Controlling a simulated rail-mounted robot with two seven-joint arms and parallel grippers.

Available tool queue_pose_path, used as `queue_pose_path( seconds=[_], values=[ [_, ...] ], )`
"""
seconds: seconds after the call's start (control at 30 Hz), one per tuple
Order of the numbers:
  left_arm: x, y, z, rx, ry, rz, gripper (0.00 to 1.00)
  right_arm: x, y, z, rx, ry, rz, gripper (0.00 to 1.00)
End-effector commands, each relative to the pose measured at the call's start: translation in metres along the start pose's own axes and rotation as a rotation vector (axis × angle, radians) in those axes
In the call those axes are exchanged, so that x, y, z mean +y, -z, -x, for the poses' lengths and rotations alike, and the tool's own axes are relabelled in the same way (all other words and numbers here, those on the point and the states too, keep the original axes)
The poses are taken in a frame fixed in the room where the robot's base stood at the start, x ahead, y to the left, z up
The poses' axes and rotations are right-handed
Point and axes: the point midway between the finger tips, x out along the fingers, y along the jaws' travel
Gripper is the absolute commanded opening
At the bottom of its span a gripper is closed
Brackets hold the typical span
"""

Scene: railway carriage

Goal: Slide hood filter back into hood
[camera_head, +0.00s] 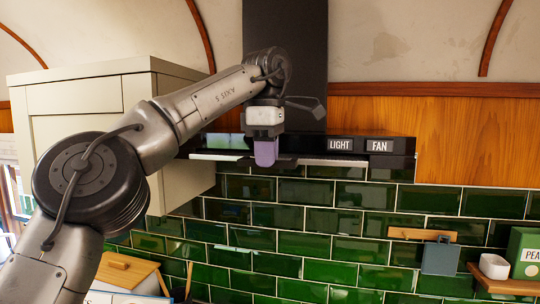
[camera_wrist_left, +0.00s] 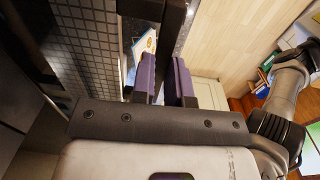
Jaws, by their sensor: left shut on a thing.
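The black range hood (camera_head: 385,146) is fixed to the wall below its dark duct, with LIGHT and FAN labels on its front. The hood filter shows in the left wrist view as a grey mesh panel (camera_wrist_left: 98,35) with a dark edge. In the head view a thin pale strip (camera_head: 335,162) under the hood looks like its front edge. My left gripper (camera_head: 265,158) points down at the hood's front. Its purple fingers (camera_wrist_left: 165,82) are shut on a dark bar at the filter's edge. How deep the filter sits in the hood is hidden. My right gripper is out of view.
A cream cabinet (camera_head: 85,110) stands left of the hood, close to my left arm. Green tiles (camera_head: 330,220) cover the wall below. A wooden box (camera_head: 125,270) sits at lower left. A shelf (camera_head: 510,286) with a white cup (camera_head: 494,267) is at lower right.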

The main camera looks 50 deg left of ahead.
Motion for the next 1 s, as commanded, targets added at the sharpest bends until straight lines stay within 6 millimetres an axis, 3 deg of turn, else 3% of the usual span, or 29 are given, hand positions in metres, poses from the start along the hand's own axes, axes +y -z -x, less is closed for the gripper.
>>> queue_pose_path(
  seconds=[0.2,0.23,0.53,1.0],
  values=[
    [-0.0001,0.0002,0.0007,-0.001,-0.002,0.0,0.0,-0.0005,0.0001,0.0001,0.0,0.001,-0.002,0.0],
    [-0.0001,0.0002,0.0007,-0.001,-0.002,0.0,0.16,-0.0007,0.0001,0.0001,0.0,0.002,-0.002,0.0],
    [-0.0001,-0.0001,0.0003,0.0,-0.001,0.0,0.44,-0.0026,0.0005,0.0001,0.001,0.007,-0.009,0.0],
    [0.0,0.0,-0.0002,0.0,0.001,0.0,0.44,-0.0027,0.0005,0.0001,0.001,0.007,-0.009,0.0]
  ],
)
